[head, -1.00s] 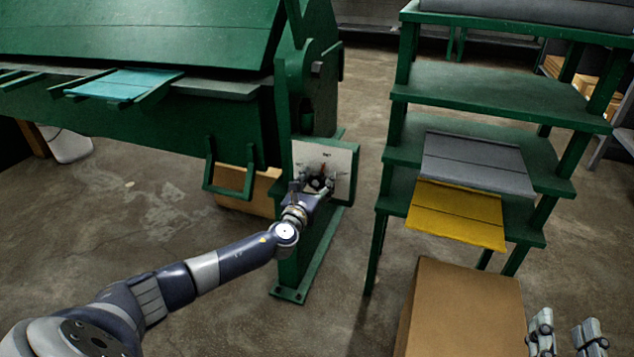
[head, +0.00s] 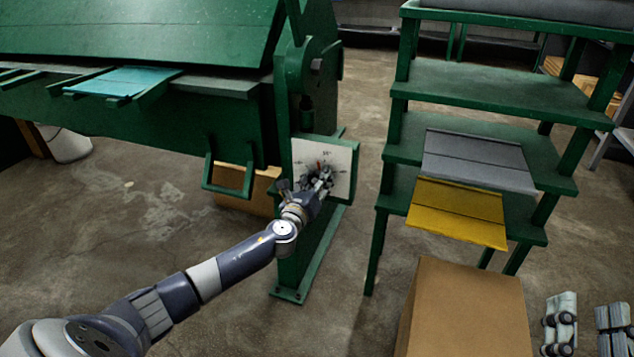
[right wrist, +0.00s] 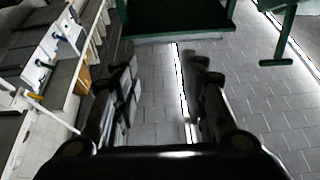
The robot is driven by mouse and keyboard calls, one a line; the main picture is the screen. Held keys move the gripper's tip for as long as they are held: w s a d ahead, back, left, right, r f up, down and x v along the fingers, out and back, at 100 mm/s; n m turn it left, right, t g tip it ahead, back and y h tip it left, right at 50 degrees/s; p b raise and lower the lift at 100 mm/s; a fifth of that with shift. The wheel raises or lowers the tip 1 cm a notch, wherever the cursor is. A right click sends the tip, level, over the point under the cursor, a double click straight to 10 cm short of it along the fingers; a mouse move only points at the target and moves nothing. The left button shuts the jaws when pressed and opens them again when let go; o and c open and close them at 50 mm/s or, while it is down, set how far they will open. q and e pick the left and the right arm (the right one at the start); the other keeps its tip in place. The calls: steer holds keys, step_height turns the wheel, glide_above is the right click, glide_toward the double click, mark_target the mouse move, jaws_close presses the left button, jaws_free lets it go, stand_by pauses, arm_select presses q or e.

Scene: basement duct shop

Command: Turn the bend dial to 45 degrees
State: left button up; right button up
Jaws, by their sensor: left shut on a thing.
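The bend dial's white plate (head: 341,157) is mounted on the end of the green machine, with small dark marks printed on it. A small red part (head: 318,166) shows just above my left gripper's fingers and points roughly up. My left gripper (head: 321,180) is at the plate, shut on the dial's knob, which its fingers mostly hide. I cannot read the angle it points to. My right gripper (head: 588,325) is at the lower right, far from the dial. It is open and empty, and its parted fingers also show in the right wrist view (right wrist: 160,90).
The green bending machine (head: 150,35) fills the upper left, with a teal sheet (head: 122,82) on its supports. A green shelf rack (head: 480,90) holding grey and yellow sheets (head: 457,213) stands right of the dial. A cardboard box (head: 465,310) sits in front of it.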

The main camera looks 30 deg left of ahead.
arm_select(q)
steer(key=n, duration=0.3)
steer(key=shift+n, duration=0.4)
steer(key=shift+n+b, duration=0.35)
steer(key=shift+n, duration=2.35)
steer(key=shift+d+n, duration=0.1)
steer(key=shift+n, duration=0.7)
steer(key=shift+r+n+p, duration=0.1)
steer(key=shift+n+p, duration=0.2)
steer(key=shift+n, duration=1)
arm_select(e)
steer(key=shift+s+r+t, duration=0.35)
steer(key=shift+r+t, duration=0.05)
steer(key=shift+r, duration=0.2)
steer(key=shift+f, duration=0.1)
